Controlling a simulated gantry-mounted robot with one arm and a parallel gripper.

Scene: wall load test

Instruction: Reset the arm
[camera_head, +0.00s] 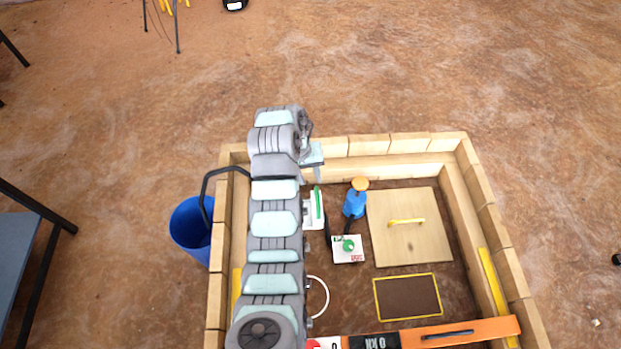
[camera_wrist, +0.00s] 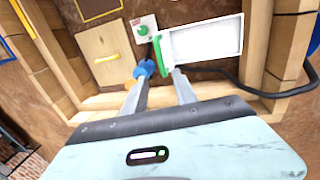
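My arm reaches over the left part of a brick-walled pit, with my gripper (camera_head: 316,172) near the pit's far wall. In the wrist view my gripper (camera_wrist: 160,82) has its two fingers apart, with nothing held between them. Beyond the fingertips are a blue object (camera_wrist: 146,68), which has an orange top in the head view (camera_head: 355,204), and a white box with a green edge (camera_wrist: 205,40). My arm partly hides that box (camera_head: 318,208) in the head view.
A blue bucket (camera_head: 188,232) stands outside, left. Open ground lies beyond.

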